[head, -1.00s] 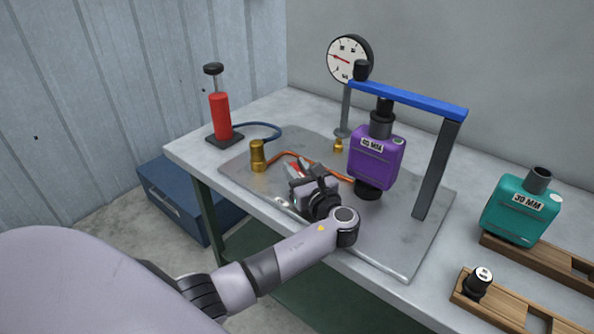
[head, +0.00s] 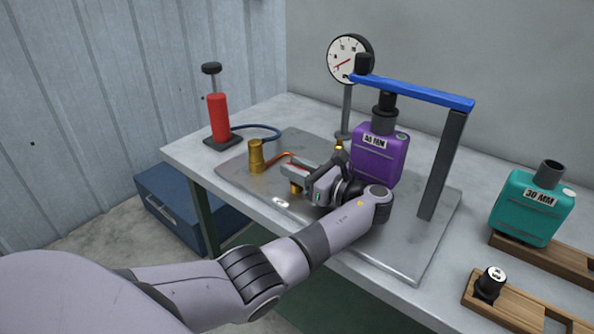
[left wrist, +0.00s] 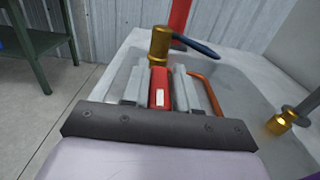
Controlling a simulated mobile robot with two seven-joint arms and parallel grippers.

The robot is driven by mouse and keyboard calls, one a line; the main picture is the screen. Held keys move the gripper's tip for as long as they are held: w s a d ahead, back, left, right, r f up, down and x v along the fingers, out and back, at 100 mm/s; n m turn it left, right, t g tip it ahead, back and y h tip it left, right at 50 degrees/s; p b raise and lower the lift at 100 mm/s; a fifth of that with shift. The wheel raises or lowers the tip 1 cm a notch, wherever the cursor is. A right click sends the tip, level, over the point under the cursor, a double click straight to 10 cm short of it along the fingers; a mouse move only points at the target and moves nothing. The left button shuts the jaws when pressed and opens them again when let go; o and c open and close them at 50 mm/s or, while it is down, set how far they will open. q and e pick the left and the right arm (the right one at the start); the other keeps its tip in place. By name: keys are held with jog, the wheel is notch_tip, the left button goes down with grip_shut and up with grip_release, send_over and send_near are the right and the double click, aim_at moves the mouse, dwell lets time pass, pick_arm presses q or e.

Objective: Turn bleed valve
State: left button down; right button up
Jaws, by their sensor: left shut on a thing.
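The bleed valve's red lever (left wrist: 160,92) lies between the two grey fingers of my left gripper (left wrist: 157,80) in the left wrist view. In the head view the left gripper (head: 296,170) is shut on the red lever (head: 294,163), low over the metal plate. A small brass piece (head: 297,187) shows just below the fingers; much of the valve is hidden by the gripper. The round white dial gauge (head: 349,60) stands behind, its red needle pointing to the lower left. My right gripper is not in view.
A purple muffler (head: 378,158) stands under a blue-topped frame (head: 415,93) right of my gripper. A brass cylinder (head: 255,157) with copper pipe and a red pump (head: 218,118) stand left. A teal muffler (head: 532,212) and a black plug (head: 490,284) sit on wooden stands.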

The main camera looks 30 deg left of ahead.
pick_arm(q)
jog(key=c, duration=1)
grip_release()
jog(key=shift+a, duration=0.1)
jog(key=shift+o, duration=0.2)
jog(key=d+b, duration=0.1)
jog(key=d, duration=0.6)
jog(key=shift+s+d, duration=0.1)
jog(key=shift+s, duration=0.1)
